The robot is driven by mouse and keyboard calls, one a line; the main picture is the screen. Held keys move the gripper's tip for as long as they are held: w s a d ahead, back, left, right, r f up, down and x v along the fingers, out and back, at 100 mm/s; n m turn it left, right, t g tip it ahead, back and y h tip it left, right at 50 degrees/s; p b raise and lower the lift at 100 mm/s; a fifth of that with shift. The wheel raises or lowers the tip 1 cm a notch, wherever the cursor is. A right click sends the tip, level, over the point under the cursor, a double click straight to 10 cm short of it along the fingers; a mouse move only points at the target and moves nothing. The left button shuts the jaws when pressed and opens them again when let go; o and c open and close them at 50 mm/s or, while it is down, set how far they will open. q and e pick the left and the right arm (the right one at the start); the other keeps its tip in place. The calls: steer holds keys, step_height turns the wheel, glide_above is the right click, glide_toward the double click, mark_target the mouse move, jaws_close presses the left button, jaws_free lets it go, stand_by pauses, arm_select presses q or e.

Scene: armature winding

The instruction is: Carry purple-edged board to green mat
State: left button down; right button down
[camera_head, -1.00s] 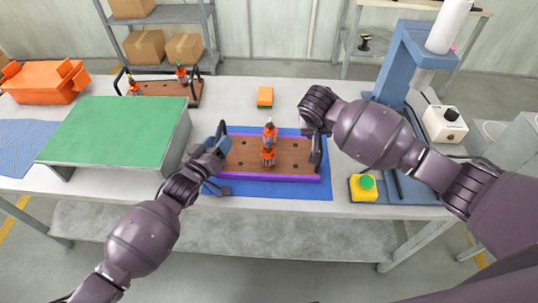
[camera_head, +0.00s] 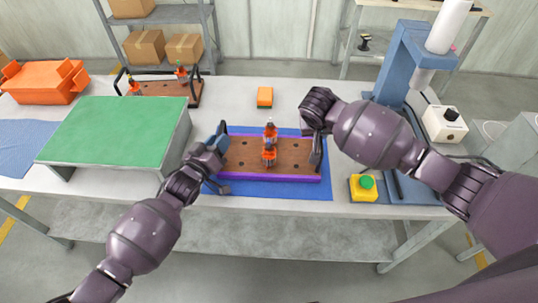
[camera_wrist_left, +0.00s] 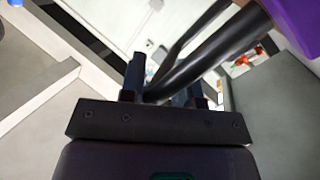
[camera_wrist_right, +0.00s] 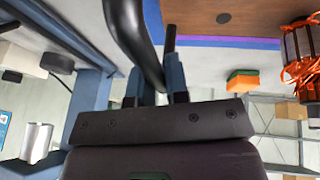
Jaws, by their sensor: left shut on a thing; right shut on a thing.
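The purple-edged board (camera_head: 245,158), brown with holes, is over the blue mat (camera_head: 290,192) in the head view; I cannot tell whether it touches it. An orange-and-dark wound armature (camera_head: 269,150) stands upright near its middle. My left gripper (camera_head: 220,142) is shut on the board's black left handle, seen as a black bar (camera_wrist_left: 205,55) in the left wrist view. My right gripper (camera_head: 317,138) is shut on the right handle, a black bar (camera_wrist_right: 133,35) in the right wrist view. The green mat (camera_head: 115,130) lies bare on a raised stand to the left.
A second brown board (camera_head: 160,90) with orange parts stands behind the green mat. An orange bin (camera_head: 42,82) is at the far left. An orange block (camera_head: 265,97) lies behind the board.

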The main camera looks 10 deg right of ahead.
arm_select(q)
steer(key=shift+d+r, duration=0.25)
steer(key=shift+r, duration=0.1)
arm_select(e)
steer(key=shift+a+r, duration=0.1)
steer(key=shift+a, duration=0.1)
